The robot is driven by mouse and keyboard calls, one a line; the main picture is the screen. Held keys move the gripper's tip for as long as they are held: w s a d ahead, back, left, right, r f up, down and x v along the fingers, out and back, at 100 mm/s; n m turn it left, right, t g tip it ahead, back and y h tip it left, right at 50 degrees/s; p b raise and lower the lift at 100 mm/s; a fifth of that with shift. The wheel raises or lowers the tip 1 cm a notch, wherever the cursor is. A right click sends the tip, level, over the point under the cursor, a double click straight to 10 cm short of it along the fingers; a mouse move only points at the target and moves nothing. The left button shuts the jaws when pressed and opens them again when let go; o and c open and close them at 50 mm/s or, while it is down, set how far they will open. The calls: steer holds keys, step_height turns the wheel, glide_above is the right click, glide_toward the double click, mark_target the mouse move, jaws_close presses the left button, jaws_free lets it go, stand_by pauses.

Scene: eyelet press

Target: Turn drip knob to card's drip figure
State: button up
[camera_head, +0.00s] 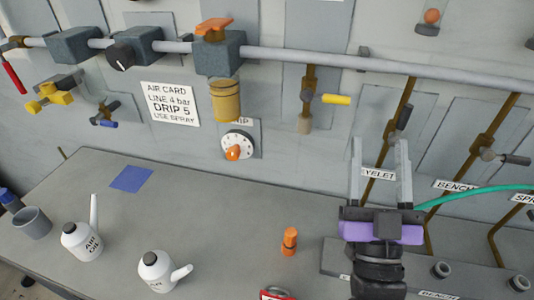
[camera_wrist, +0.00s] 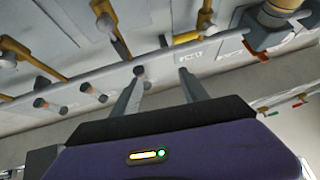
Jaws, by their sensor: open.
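The drip knob is a small orange knob (camera_head: 233,153) on a round white dial (camera_head: 238,144), mounted on the wall under a sign partly reading "IP". The white card (camera_head: 170,104) on the wall reads "AIR CARD, LINE 4 bar, DRIP 5, USE SPRAY". The dial's figures are too small to read. My gripper (camera_head: 382,150) is open and empty, to the right of the dial and well apart from it, fingers pointing up towards the wall. In the wrist view my gripper's fingers (camera_wrist: 162,82) are spread with nothing between them; I cannot make out the dial there.
A pipe (camera_head: 340,62) with valves runs along the wall above. A yellow-brown bowl (camera_head: 225,100) hangs above the dial. Oil cans (camera_head: 82,242), a grey cup (camera_head: 33,222) and an orange fitting (camera_head: 290,240) stand on the bench. A green hose (camera_head: 470,193) lies right of my gripper.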

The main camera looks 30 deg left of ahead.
steer(key=w+a+r+m+h, duration=0.2)
steer(key=w+a+m+h, duration=0.1)
steer(key=a+m, duration=0.15)
steer(key=m+g+h, duration=0.3)
steer(key=m+g, duration=0.3)
glide_toward(232, 156)
steer(key=x, duration=0.2)
steer(key=shift+n, duration=0.25)
steer(key=shift+x, duration=4.1)
steer(key=shift+f, duration=0.1)
jaws_close()
